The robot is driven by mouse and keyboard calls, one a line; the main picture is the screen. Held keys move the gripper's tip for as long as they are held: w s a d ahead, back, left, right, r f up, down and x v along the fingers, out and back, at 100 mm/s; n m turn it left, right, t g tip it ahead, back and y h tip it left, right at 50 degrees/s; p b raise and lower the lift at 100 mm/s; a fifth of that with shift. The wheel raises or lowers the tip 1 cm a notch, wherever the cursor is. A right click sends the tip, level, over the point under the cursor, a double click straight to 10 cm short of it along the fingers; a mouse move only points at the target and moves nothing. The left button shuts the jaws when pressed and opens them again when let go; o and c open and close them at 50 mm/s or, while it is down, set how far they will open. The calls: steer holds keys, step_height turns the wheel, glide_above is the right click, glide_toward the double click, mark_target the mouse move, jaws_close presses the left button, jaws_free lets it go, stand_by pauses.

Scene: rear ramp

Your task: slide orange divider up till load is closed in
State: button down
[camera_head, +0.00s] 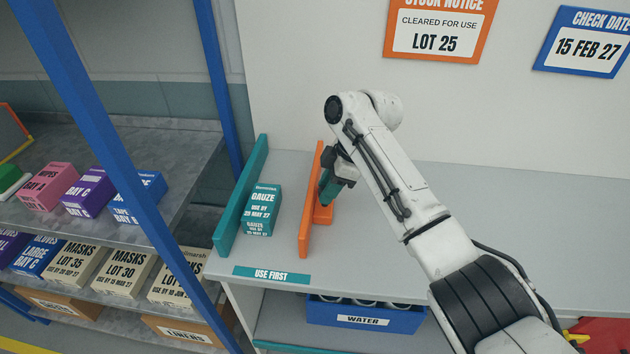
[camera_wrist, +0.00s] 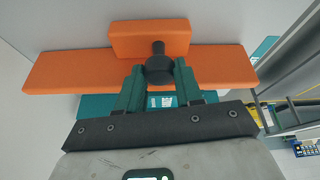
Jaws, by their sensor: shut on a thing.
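The orange divider (camera_head: 309,215) stands upright on the grey shelf, its long side running front to back. A teal gauze box (camera_head: 262,212) stands to its left, with a strip of bare shelf between them. A teal fixed wall (camera_head: 241,198) is on the box's other side, close to it. My gripper (camera_head: 325,189) is at the divider's right side. In the wrist view, its teal fingers (camera_wrist: 159,78) are shut on a dark knob (camera_wrist: 159,68) on the orange divider (camera_wrist: 80,70). Part of the teal box (camera_wrist: 97,106) shows beyond the divider there.
A "USE FIRST" label (camera_head: 271,275) is on the shelf's front edge. The grey shelf (camera_head: 400,240) is clear right of my gripper. A blue water crate (camera_head: 365,316) sits below. A blue post (camera_head: 110,150) and a rack of boxes are at left.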

steer(key=c, duration=1)
jaws_free()
steer(key=shift+r, duration=0.15)
steer(key=b+v, duration=0.1)
steer(key=v, duration=0.9)
steer(key=shift+w+d+r, duration=0.1)
steer(key=shift+d+r, duration=0.1)
steer(key=shift+r, duration=0.1)
